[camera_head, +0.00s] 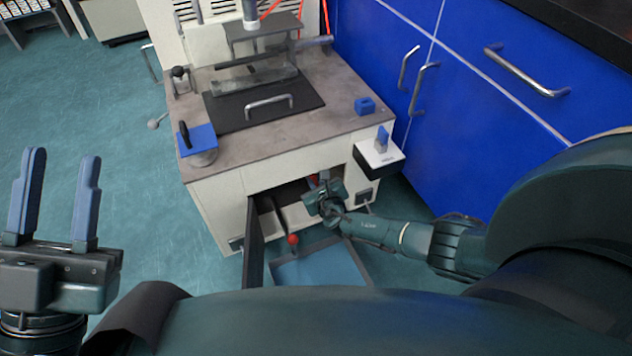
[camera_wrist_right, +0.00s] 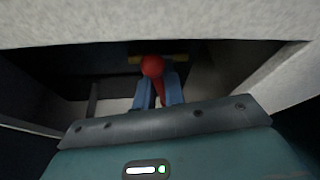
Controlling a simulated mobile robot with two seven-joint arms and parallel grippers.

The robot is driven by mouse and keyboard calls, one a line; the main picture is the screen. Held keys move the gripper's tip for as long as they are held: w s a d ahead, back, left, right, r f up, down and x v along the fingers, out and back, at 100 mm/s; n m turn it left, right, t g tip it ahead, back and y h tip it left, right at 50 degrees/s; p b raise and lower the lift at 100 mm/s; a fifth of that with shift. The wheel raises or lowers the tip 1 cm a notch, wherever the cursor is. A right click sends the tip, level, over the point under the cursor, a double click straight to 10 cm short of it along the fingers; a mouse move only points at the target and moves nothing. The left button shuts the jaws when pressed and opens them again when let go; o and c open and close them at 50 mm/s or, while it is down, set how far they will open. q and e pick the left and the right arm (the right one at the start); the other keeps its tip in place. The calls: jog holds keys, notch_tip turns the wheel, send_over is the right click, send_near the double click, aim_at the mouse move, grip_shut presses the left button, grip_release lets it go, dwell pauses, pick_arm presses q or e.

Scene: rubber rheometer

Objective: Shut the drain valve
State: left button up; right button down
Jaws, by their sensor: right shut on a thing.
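The drain valve's red lever with a round red end (camera_wrist_right: 152,66) shows in the right wrist view, inside the dark compartment under the machine's top. A yellow bar (camera_wrist_right: 178,59) lies behind it. My right gripper (camera_wrist_right: 158,92) has its blue fingers on both sides of the red lever and is shut on it. In the head view the right gripper (camera_head: 318,186) reaches into the compartment opening, and only a bit of red (camera_head: 312,181) shows beside it. My left gripper (camera_head: 57,200) is open and empty, over the floor at the left.
A dark door (camera_head: 254,245) stands open at the compartment's left. A red ball knob (camera_head: 293,240) is in front of the opening. A blue-bottomed tray (camera_head: 325,268) lies below. Blue cabinets (camera_head: 465,75) stand at the right. The compartment's top edge is close above my right gripper.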

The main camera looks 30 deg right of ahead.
jog(key=shift+d+f, duration=0.1)
jog(key=shift+f, duration=0.05)
jog(key=shift+m+y+b, duration=0.4)
jog(key=shift+m+b, duration=0.15)
jog(key=shift+m, duration=0.05)
pick_arm(q)
jog(key=shift+s+a+r+m+g+h, duration=0.1)
jog(key=shift+s+r+m+g+h, duration=0.05)
jog(key=shift+r+m+h, duration=0.4)
jog(key=shift+s+r+m+g+h, duration=0.15)
jog(key=shift+r+m+h, duration=0.15)
jog(key=shift+m+h, duration=0.4)
pick_arm(e)
jog(key=shift+m+y, duration=0.3)
jog(key=shift+m, duration=0.1)
jog(key=c, duration=1.5)
grip_release()
